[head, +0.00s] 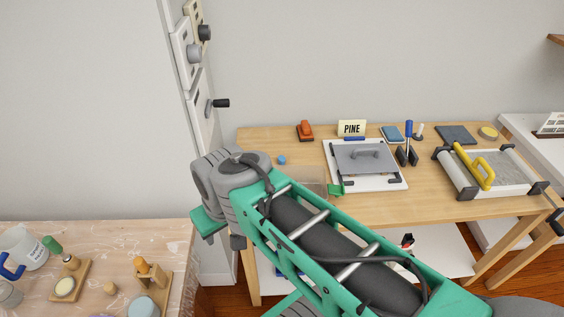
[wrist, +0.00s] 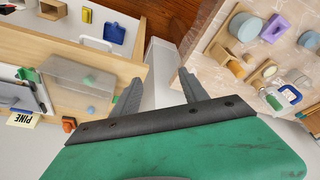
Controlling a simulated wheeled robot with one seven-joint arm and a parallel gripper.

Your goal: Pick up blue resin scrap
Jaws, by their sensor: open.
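The blue resin scrap (head: 281,160) is a small rounded lump on the left part of the wooden table (head: 262,140), in front of a red-orange tool. In the wrist view the scrap (wrist: 90,110) lies left of my gripper, beside a clear box. My gripper (wrist: 159,76) is open with nothing between its two grey fingers. It hangs over the gap between the wooden table and a stained workbench, apart from the scrap.
The red-orange tool (head: 305,131), PINE sign (head: 351,128) and white-framed grey plate (head: 367,158) are nearby. The stained workbench (head: 110,240) holds jugs and wooden pieces.

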